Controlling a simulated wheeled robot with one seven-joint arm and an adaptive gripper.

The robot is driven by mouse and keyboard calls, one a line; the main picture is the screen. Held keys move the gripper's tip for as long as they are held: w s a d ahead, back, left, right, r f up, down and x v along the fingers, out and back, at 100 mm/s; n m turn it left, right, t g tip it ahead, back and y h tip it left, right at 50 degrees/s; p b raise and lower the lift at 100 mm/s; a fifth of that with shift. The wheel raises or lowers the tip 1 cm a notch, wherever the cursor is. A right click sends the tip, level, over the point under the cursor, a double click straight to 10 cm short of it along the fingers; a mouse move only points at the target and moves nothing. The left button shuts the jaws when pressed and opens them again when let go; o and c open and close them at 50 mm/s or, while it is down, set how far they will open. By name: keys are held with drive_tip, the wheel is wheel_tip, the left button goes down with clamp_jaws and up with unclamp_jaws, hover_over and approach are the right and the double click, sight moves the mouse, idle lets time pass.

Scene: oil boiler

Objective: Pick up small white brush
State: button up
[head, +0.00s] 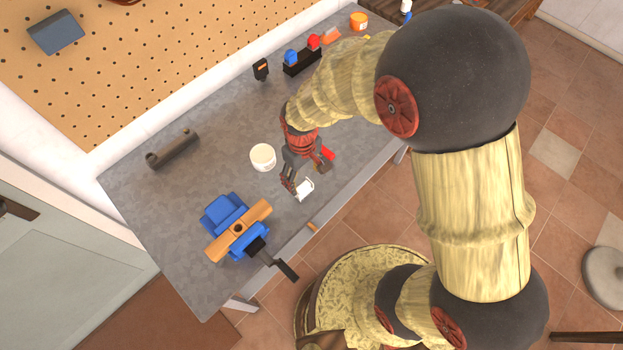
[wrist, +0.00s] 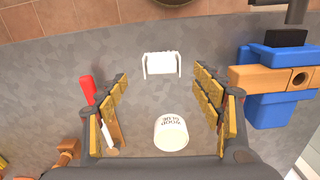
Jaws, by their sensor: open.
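The small white brush (head: 305,190) lies on the grey workbench near its front edge. In the wrist view the brush (wrist: 161,65) shows as a white bar with two short ends, just beyond the fingertips and about midway between them. My gripper (head: 307,178) is over the bench right beside the brush in the head view. The wrist view shows my gripper (wrist: 160,84) with its yellow-padded fingers spread wide and nothing held. I cannot tell its exact height above the bench.
A white glue tub (head: 263,157) stands behind the brush, and shows low between the fingers in the wrist view (wrist: 171,134). A blue vise with wooden jaws (head: 239,228) is to the left. A red-handled tool (wrist: 87,90) lies beside one finger. A dark cylinder (head: 173,148) lies farther left.

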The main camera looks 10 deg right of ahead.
sight(303, 187)
drive_tip(key=shift+s+a+f, duration=0.1)
drive_tip(key=shift+f, duration=3.8)
drive_tip(key=shift+c, duration=1.1)
drive_tip(key=c, duration=1.1)
